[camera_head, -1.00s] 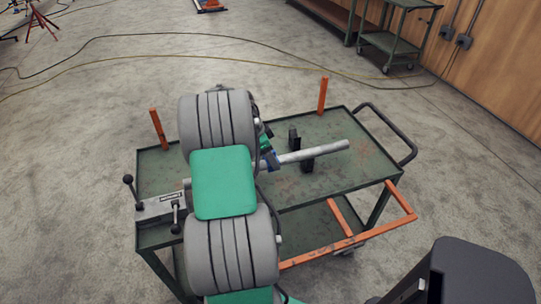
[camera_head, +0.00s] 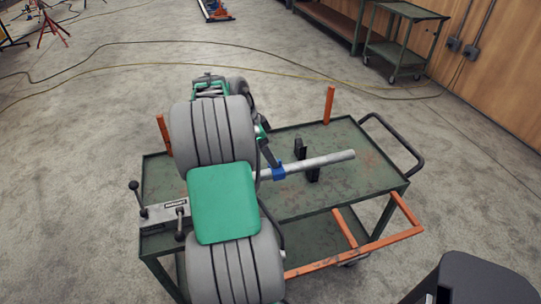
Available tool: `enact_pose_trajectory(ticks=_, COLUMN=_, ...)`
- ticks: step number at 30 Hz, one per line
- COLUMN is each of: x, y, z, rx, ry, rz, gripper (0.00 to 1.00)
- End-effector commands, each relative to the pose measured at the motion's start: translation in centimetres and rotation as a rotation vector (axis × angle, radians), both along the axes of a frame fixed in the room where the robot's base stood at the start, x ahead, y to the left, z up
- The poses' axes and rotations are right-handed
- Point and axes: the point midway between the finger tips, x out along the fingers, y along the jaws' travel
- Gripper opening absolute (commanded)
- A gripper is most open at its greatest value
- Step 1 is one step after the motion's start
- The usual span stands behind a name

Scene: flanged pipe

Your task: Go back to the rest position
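The grey pipe (camera_head: 318,163) lies across the green cart (camera_head: 355,178), its bare end pointing right. A blue band (camera_head: 278,173) is on or against it near my arm. My arm's grey and green links cover the pipe's left part, so I cannot see a flange there. My arm rises over the cart, and its far links show beyond it. A dark, slim part that looks like my gripper (camera_head: 269,154) slants down close to the blue band. I cannot tell whether it touches the pipe, or whether its fingers are open.
A black support (camera_head: 312,168) stands by the pipe. Orange posts (camera_head: 329,104) rise at the cart's back edge, and an orange frame (camera_head: 355,250) juts from its front. A vise-like tool (camera_head: 165,214) sits at the left. Cables cross the open floor behind; another cart (camera_head: 398,45) stands beyond.

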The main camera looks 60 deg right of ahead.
Motion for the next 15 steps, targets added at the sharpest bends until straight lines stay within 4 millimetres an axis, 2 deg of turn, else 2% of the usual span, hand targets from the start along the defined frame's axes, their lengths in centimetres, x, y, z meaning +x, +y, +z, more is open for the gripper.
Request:
enact_pose_trajectory(ticks=8, x=0.0, y=0.0, z=0.0, rx=0.0, ry=0.0, rz=0.002, gripper=0.81)
enact_pose_trajectory(ticks=10, x=0.6, y=0.5, z=0.4, rx=0.003, ry=-0.001, rz=0.034, gripper=0.81)
enact_pose_trajectory(ticks=13, x=3.5, y=3.3, z=1.8, rx=0.022, ry=-0.008, rz=0.198, gripper=0.81)
enact_pose_trajectory(ticks=14, x=4.7, y=4.7, z=2.4, rx=0.032, ry=-0.009, rz=0.277, gripper=0.81)
enact_pose_trajectory(ticks=15, x=6.4, y=7.0, z=3.2, rx=0.045, ry=-0.01, rz=0.401, gripper=0.81)
